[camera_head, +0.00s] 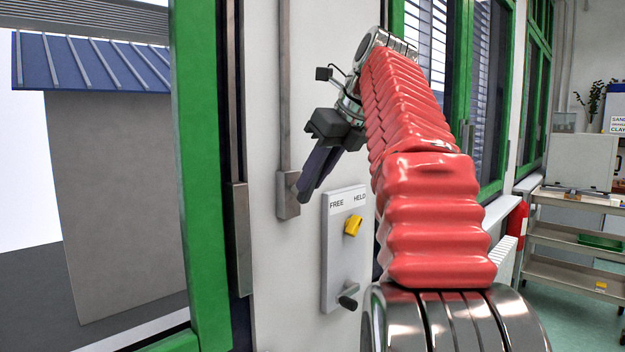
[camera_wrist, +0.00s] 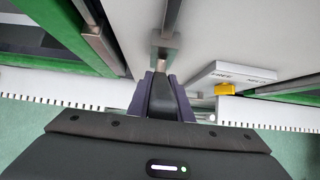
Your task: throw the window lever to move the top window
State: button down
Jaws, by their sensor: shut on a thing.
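The window lever's grey metal housing (camera_head: 288,197) sits on the pale wall post at the foot of a vertical rod. It also shows in the wrist view (camera_wrist: 166,41), with a short metal stem below it. My gripper (camera_head: 308,184) is beside this housing, its dark fingers angled down and left. In the wrist view my gripper (camera_wrist: 162,92) is shut on the dark lever handle (camera_wrist: 162,103), which lies between the two fingers. Much of the handle is hidden by the fingers. The top window itself cannot be made out clearly.
A white panel (camera_head: 335,262) marked FREE and HELD, with a yellow knob (camera_head: 352,225) and a dark knob (camera_head: 348,301), is just right of my gripper. A green window frame (camera_head: 203,190) stands left. A shelf unit (camera_head: 575,245) is far right.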

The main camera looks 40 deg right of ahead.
jog(key=shift+w+a+r+g, duration=0.15)
jog(key=shift+w+g, duration=0.15)
jog(key=shift+g, duration=0.3)
dwell(0.3)
jog(key=c, duration=1.8)
grip_release()
jog(key=shift+w, duration=0.1)
jog(key=shift+c, duration=0.2)
jog(key=shift+o, duration=1.3)
jog(key=shift+r, duration=0.15)
jog(key=shift+v, duration=1.2)
jog(key=s+d, duration=0.2)
jog(key=s, duration=1)
jog(key=shift+s, duration=0.2)
